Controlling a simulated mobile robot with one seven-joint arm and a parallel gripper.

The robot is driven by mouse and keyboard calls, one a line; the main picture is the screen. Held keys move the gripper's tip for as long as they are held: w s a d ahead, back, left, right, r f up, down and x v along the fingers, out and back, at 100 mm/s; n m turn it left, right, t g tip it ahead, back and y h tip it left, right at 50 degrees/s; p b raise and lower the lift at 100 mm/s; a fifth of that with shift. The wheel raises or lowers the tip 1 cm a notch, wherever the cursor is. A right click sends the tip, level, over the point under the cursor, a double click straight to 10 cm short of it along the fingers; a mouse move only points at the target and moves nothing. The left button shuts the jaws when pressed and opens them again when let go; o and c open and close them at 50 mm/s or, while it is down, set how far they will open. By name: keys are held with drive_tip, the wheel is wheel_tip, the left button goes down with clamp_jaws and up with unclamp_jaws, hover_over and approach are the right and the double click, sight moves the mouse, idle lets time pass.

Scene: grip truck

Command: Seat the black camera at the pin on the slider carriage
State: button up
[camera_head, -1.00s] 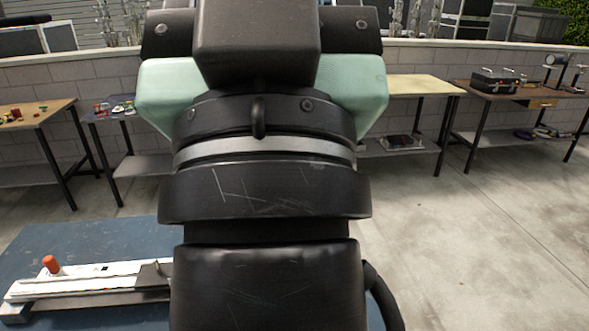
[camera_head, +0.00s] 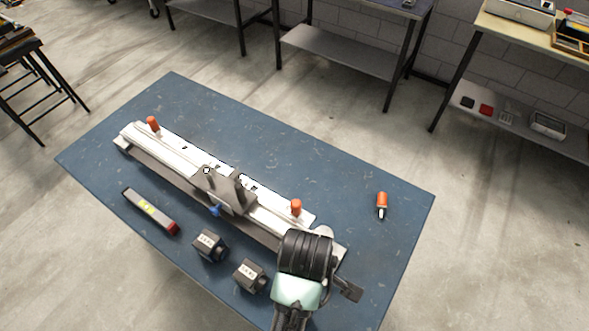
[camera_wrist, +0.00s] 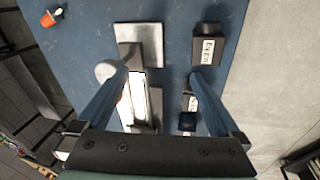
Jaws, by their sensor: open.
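Two black blocks with white labels stand near the front edge of the blue table, the left one (camera_head: 209,245) and the right one (camera_head: 250,276). I cannot tell which is the camera. Dark labelled blocks also show at the right of the wrist view (camera_wrist: 208,47). The slider carriage (camera_head: 226,192) sits mid-rail on the white slider (camera_head: 165,150), with dark upright parts and a blue knob. Its pin is too small to tell. My gripper (camera_wrist: 158,80) is open and empty, its blue fingers apart above the slider's end area. My wrist hides part of the slider's right end.
An orange-handled tool (camera_head: 382,204) lies at the table's right. A bar with a yellow label and red end (camera_head: 150,210) lies at the front left. Orange knobs (camera_head: 296,207) stand up from the slider. The blue table (camera_head: 290,150) is clear behind the slider.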

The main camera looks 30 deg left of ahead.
drive_tip(key=s+f, duration=0.1)
drive_tip(key=s, duration=0.1)
drive_tip(key=s+f+n+g, duration=0.1)
drive_tip(key=s, duration=0.1)
drive_tip(key=s+f+g, duration=0.1)
drive_tip(key=s, duration=0.1)
drive_tip(key=shift+s+n+h, duration=0.3)
drive_tip(key=shift+n, duration=0.1)
wheel_tip(320, 180, down, 13)
drive_tip(key=shift+w+r, duration=0.15)
drive_tip(key=c, duration=1.5)
drive_tip(key=o, duration=1)
drive_tip(key=c, duration=0.5)
drive_tip(key=shift+o, duration=0.2)
drive_tip(key=shift+r+p, duration=1.3)
drive_tip(key=shift+p, duration=0.15)
drive_tip(key=shift+r+p, duration=2.55)
drive_tip(key=shift+p, duration=0.1)
